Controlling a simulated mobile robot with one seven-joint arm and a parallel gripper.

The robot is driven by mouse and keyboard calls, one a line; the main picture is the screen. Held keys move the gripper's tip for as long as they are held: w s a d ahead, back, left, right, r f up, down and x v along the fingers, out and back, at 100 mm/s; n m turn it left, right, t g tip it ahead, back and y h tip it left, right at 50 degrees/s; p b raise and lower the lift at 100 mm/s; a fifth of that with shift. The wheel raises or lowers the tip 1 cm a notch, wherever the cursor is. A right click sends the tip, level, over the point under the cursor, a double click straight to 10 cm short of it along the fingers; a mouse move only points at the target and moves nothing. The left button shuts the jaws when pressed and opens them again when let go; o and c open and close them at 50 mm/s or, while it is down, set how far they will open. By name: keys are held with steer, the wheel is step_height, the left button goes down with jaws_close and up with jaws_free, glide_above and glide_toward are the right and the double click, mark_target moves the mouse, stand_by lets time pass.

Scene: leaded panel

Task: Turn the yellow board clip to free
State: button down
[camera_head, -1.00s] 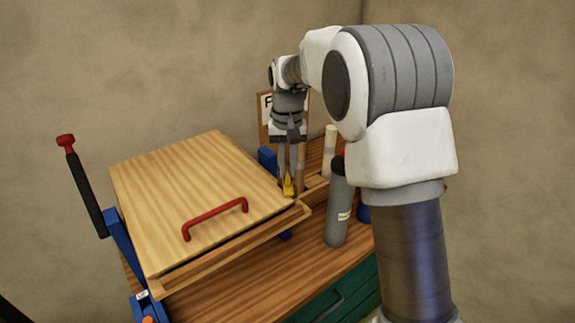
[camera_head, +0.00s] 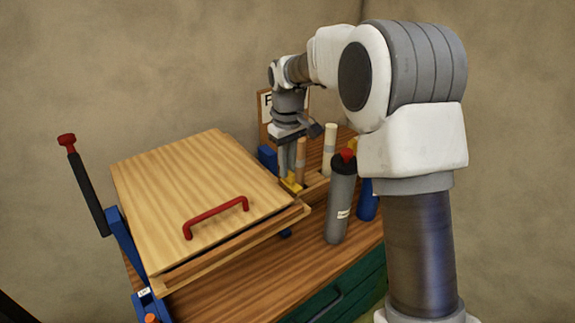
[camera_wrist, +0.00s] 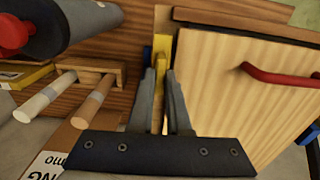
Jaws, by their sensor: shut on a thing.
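The yellow board clip (camera_head: 291,184) sits at the right edge of the tilted wooden board (camera_head: 185,190). In the wrist view the clip (camera_wrist: 160,60) shows as a yellow strip running between the fingers and beyond their tips. My gripper (camera_head: 290,176) points down at that edge, its jaws shut on the clip. In the wrist view my gripper (camera_wrist: 161,75) has its two grey fingers on either side of the yellow piece. The fingers hide part of the clip. The board carries a red handle (camera_head: 217,215).
A grey cylinder with a red top (camera_head: 341,200) stands right of the clip. Pale rods (camera_head: 329,148) stand in a wooden holder behind.

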steer(key=shift+r, duration=0.1)
stand_by(0.3)
steer(key=c, duration=0.9)
jaws_free()
step_height(320, 180, up, 17)
steer(key=shift+r, duration=0.2)
